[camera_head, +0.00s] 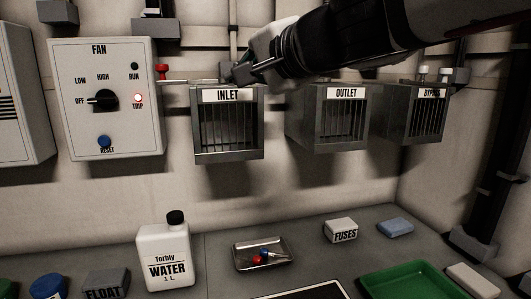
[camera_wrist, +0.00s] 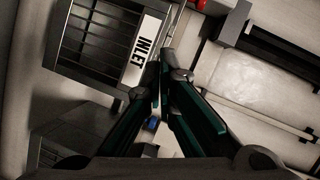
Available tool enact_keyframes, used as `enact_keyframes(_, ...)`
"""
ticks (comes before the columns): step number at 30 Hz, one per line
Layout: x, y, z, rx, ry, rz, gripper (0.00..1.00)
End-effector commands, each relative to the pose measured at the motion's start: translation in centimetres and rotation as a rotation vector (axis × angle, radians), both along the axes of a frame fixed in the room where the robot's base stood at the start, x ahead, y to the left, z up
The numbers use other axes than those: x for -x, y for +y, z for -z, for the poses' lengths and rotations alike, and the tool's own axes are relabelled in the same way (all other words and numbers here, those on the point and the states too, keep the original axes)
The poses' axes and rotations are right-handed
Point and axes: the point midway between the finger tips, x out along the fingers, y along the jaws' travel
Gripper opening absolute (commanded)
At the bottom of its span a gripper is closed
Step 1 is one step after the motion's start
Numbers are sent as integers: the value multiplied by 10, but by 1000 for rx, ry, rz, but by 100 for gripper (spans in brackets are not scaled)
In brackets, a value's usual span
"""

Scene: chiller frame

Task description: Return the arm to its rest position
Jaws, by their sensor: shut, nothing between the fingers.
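My arm reaches in from the top right in the head view. My gripper (camera_head: 232,73) is at the top of the INLET box (camera_head: 228,128), close to its upper edge. I cannot tell whether it touches the box. In the wrist view my gripper (camera_wrist: 161,72) shows dark green fingers that come together at the tips, with nothing held between them. The INLET label (camera_wrist: 141,50) lies just left of the fingertips there. The part of the wall behind my arm is hidden in the head view.
The OUTLET box (camera_head: 328,117) and BYPASS box (camera_head: 409,113) hang to the right. A fan panel (camera_head: 105,98) with a lit red TRIP lamp is on the left. Below, the bench holds a water bottle (camera_head: 164,254), a metal tray (camera_head: 238,261), a fuses box (camera_head: 341,230) and a green tray (camera_head: 369,281).

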Motion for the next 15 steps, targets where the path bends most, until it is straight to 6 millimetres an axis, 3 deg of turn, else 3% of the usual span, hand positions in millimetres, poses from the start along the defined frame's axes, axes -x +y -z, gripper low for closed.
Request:
enact_keyframes(4, 62, -16, 63, 264, 50, -160, 0)
enact_keyframes(8, 119, -46, 127, 486, 156, -280, 0)
enact_keyframes(15, 221, -123, 227, 817, 425, -428, 0)
